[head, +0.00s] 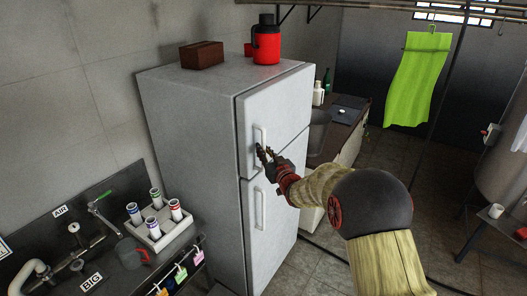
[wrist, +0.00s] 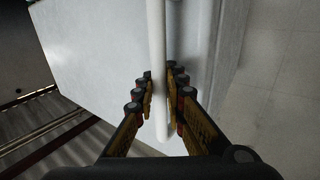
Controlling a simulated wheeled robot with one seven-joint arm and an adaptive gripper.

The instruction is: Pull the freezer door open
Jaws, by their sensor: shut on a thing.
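The white fridge-freezer stands in the middle of the head view with an upper freezer door (head: 272,112) and a taller lower door (head: 271,220). The upper door carries a white vertical handle (head: 260,134), and the lower door has its own handle (head: 259,208). My gripper (head: 263,152) is shut on the lower part of the upper handle. In the wrist view the handle (wrist: 157,50) runs down between the two fingers of my gripper (wrist: 160,95). The upper door looks closed in the head view.
A red jug (head: 267,45) and a brown box (head: 202,54) stand on the fridge top. A sink counter with a rack of cups (head: 160,228) is at the left. A counter (head: 340,120) stands behind the fridge at the right. Open tiled floor (head: 325,262) lies before the doors.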

